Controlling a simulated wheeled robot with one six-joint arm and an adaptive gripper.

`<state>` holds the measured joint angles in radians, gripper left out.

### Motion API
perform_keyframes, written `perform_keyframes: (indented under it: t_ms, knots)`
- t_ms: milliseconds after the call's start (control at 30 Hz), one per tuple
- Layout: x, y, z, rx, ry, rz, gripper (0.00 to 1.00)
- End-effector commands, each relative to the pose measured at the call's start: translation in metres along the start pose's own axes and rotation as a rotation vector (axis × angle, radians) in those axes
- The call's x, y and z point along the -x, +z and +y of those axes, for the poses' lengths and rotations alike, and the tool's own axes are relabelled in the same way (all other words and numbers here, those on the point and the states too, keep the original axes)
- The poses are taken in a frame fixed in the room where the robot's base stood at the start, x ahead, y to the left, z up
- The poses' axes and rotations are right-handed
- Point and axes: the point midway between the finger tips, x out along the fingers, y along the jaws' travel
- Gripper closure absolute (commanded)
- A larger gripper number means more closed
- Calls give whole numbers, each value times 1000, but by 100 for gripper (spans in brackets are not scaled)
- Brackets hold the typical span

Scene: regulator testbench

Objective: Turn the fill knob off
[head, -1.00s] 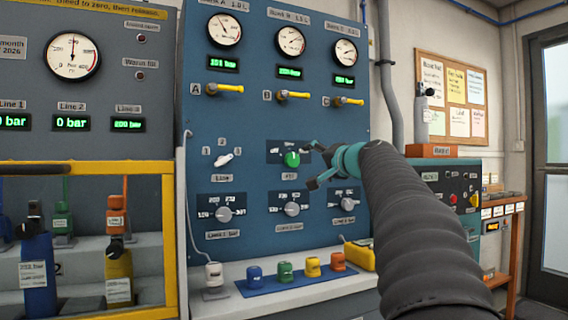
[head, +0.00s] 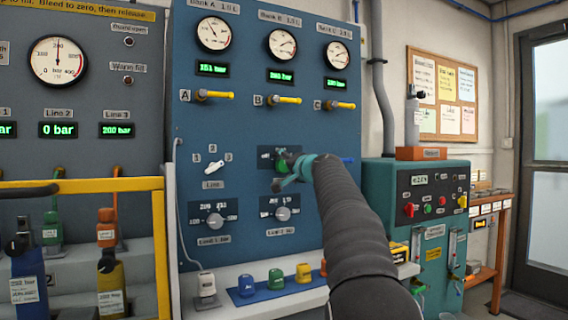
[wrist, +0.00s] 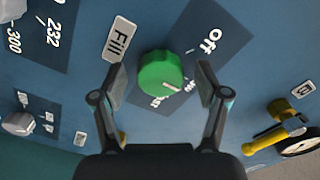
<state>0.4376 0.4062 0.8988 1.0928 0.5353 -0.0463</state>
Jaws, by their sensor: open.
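The green fill knob (wrist: 160,73) sits on a dark label plate (wrist: 222,22) on the blue panel. In the wrist view its white mark points to the lower right, toward small lettering and away from the "Off" label (wrist: 210,41). The "Fill" tag (wrist: 119,38) is to its left. My gripper (wrist: 162,88) is open, with one finger on each side of the knob; I cannot tell whether either touches it. In the head view, my gripper (head: 288,180) is at the fill plate (head: 265,153) and partly hides the green knob.
Yellow-handled valves (head: 285,100) are above, under the gauges. The white line selector (head: 214,167) is to the left, and grey dials (head: 283,214) are below. Coloured caps (head: 275,279) stand on the ledge. A yellow rail (head: 160,245) is at left.

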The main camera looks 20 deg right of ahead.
Motion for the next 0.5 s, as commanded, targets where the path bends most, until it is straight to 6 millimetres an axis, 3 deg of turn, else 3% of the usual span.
perform_keyframes:
  t_ms: [300,500]
  knots:
    - [-2,0,0,0,0,0,26]
    - [-2,0,0,0,0,0,76]
